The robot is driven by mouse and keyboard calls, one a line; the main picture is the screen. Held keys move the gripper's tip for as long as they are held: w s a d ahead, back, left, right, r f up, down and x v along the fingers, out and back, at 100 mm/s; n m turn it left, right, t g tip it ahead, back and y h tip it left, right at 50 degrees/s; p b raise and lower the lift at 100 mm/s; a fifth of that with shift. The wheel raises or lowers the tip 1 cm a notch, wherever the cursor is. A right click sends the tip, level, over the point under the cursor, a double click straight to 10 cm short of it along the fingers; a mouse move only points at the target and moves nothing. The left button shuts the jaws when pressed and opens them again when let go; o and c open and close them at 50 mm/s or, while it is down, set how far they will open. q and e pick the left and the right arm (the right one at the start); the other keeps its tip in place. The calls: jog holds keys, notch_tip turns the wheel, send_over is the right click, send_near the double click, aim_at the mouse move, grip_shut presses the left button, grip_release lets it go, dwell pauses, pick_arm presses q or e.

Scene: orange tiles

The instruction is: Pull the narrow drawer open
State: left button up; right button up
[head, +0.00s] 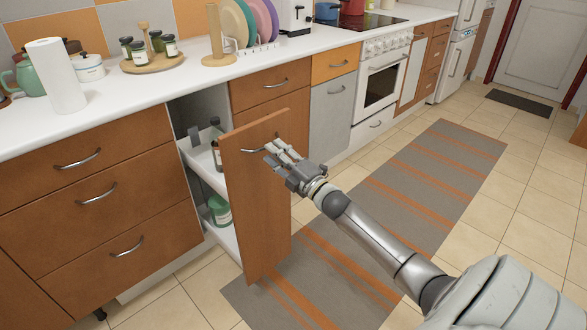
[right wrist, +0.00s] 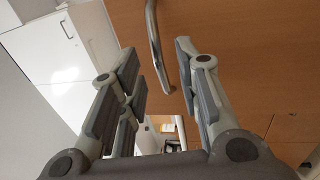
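The narrow drawer (head: 255,205) is a tall pull-out with a brown wooden front. It stands well out from the cabinet row, and its white shelves (head: 206,172) show behind the front. Its metal handle (head: 254,150) is near the top of the front. My right gripper (head: 277,153) is at this handle. In the right wrist view the handle (right wrist: 155,45) runs between the spread fingers, with gaps on both sides, so the gripper is open. My left gripper is not in view.
Bottles (head: 216,140) stand on the upper shelf and a green-and-white container (head: 220,211) on the lower one. Brown drawers (head: 95,195) are on the left, a white oven (head: 381,82) on the right. A striped rug (head: 425,185) covers open floor before the cabinets.

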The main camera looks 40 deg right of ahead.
jog(key=v, duration=0.8)
jog(key=shift+s, duration=0.1)
